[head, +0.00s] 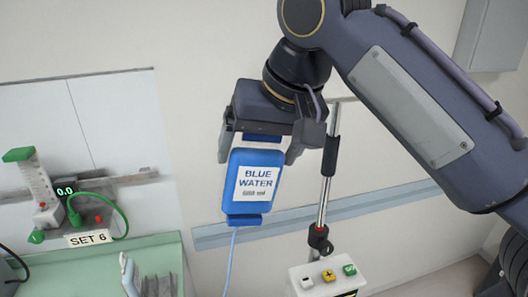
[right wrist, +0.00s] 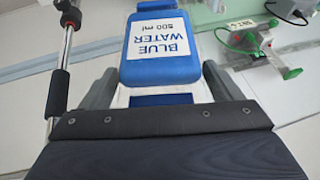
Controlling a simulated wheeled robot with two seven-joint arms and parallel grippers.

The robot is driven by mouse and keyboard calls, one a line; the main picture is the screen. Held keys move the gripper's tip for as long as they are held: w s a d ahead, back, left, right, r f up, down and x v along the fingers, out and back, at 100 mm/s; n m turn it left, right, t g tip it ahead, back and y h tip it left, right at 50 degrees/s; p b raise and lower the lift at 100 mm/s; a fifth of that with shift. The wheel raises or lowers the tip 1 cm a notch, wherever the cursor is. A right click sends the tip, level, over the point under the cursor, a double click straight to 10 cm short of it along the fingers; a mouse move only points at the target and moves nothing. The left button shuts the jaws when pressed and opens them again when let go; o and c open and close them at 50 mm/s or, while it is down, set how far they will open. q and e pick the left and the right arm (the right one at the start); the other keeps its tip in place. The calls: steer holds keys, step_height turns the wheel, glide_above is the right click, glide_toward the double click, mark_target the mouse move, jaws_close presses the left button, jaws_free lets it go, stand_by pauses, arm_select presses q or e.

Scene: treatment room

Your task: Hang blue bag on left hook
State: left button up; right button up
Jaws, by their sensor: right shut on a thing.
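The blue bag (head: 254,205) is a blue pouch with a white label reading "BLUE WATER". It hangs upright below my right gripper (head: 257,158), which is shut on its top end. A thin pale-blue tube runs down from the bag's lower end. In the right wrist view the bag (right wrist: 160,66) sits between the two fingers of my right gripper (right wrist: 158,85), with its label upside down. No hook shows in either view. My left gripper is not in view.
A green-topped table (head: 110,270) stands at the lower left, with grey glove-like shapes at its front. Above it are a pump with a green display (head: 66,190) and a "SET 6" sign (head: 90,238). A white box with coloured knobs (head: 325,278) sits at the pole's foot.

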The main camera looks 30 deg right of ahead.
steer(key=shift+w+d+f, duration=0.1)
steer(key=shift+w+d, duration=0.05)
steer(key=shift+w, duration=0.45)
steer(key=shift+w+d, duration=0.15)
steer(key=shift+w, duration=0.4)
steer(key=shift+w+d+f, duration=0.1)
steer(key=shift+w+f, duration=0.25)
steer(key=shift+w, duration=0.1)
steer(key=shift+f, duration=0.3)
